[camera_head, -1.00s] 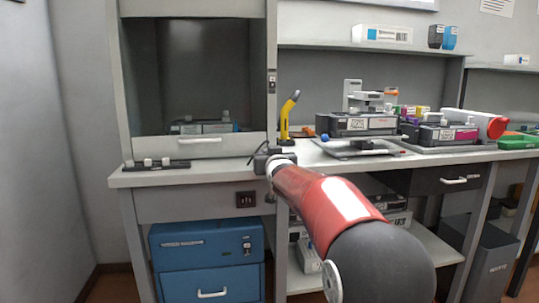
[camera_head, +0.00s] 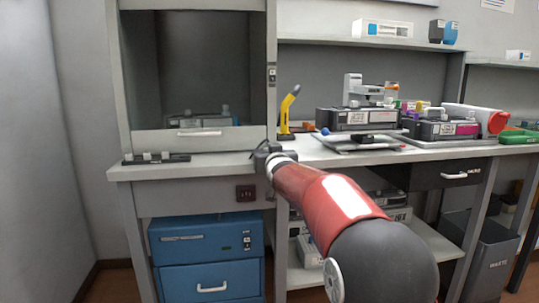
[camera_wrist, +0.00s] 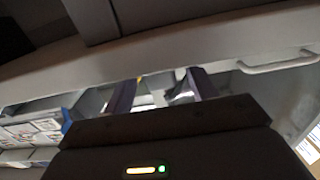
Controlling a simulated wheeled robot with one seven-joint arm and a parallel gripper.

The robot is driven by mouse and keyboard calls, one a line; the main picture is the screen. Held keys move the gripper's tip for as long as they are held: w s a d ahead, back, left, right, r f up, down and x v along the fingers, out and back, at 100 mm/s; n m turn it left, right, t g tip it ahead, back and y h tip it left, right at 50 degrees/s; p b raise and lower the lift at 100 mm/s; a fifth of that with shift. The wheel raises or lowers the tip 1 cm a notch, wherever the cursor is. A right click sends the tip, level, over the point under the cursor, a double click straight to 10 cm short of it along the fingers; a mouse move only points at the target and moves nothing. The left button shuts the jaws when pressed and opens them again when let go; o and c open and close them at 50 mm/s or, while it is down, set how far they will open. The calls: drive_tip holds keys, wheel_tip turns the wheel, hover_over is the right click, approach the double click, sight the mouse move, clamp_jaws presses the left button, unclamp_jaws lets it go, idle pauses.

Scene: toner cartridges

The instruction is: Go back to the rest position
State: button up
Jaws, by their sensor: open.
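My gripper (camera_wrist: 160,92) shows in the wrist view as two dark fingers standing apart, with nothing clearly held between them. In the head view my red and dark arm reaches forward from the lower right. Its wrist end is at the front edge of the bench (camera_head: 125,172), just below the yellow tool. The fingers are hard to make out in the head view, so I cannot tell whether they touch the bench.
A yellow upright tool (camera_head: 287,108) stands behind the wrist. A cabinet with a glass front (camera_head: 198,140) is at left. Toner cartridges (camera_head: 356,118) sit right of centre. Blue drawers (camera_head: 205,243) stand below, and a grey waste bin (camera_head: 487,250) is at lower right.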

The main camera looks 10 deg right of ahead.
drive_tip(key=s+f+g, duration=0.4)
drive_tip(key=s+f, duration=0.3)
drive_tip(key=s, duration=0.9)
drive_tip(key=s+f+g, duration=0.4)
drive_tip(key=s+f, duration=0.2)
drive_tip(key=s, duration=1)
drive_tip(key=s+f+g, duration=0.4)
drive_tip(key=s+f, duration=0.3)
drive_tip(key=s, duration=0.9)
drive_tip(key=shift+f, duration=0.35)
